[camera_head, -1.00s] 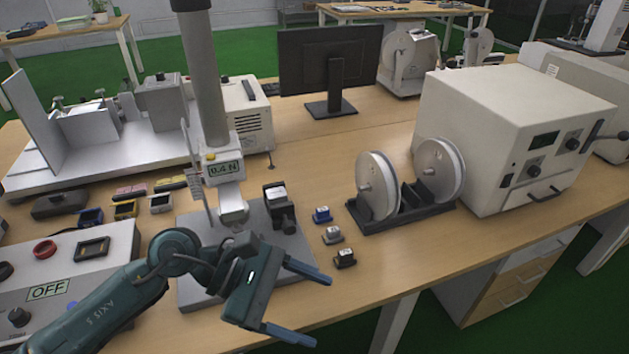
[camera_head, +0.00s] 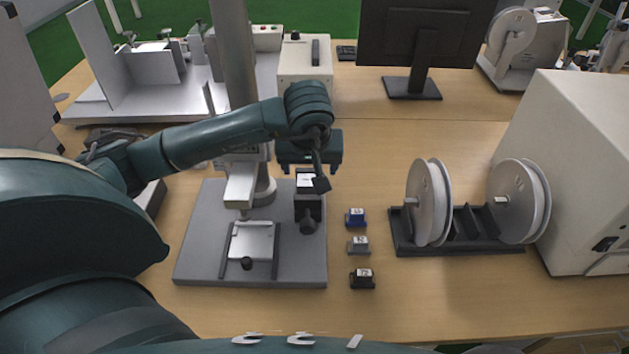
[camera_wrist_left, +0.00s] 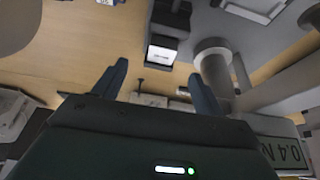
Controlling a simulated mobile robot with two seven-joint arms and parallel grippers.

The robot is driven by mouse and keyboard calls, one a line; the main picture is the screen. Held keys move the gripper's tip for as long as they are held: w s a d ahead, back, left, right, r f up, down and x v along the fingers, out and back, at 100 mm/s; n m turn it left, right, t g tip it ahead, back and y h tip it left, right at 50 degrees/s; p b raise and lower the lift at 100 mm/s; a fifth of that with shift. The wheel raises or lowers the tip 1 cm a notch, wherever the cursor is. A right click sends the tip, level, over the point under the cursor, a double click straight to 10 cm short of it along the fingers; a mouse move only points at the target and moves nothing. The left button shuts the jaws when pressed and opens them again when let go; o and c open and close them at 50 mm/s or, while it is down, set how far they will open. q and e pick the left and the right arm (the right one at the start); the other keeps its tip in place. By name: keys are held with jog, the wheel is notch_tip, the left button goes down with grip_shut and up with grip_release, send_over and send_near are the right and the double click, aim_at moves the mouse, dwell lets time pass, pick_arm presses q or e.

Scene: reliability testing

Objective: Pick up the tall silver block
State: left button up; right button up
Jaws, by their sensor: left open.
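A silver block with a label (camera_head: 305,181) sits in a black holder (camera_head: 308,207) on the grey base plate of the test stand. In the left wrist view the silver block (camera_wrist_left: 163,56) shows beyond and between my fingertips, apart from them. My right gripper is in neither view.
The test stand's column (camera_head: 236,50) rises close left of my gripper. A reel rack (camera_head: 460,240) stands farther right.

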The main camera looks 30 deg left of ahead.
aim_at(308, 182)
pick_arm(q)
jog(key=x, duration=0.4)
jog(key=shift+f, duration=0.15)
jog(key=x, duration=0.3)
jog(key=p+x, duration=0.1)
jog(key=x, duration=0.1)
jog(key=shift+a, duration=0.3)
jog(key=shift+s, duration=0.1)
jog(key=c, duration=1.1)
jog(key=shift+c, duration=0.2)
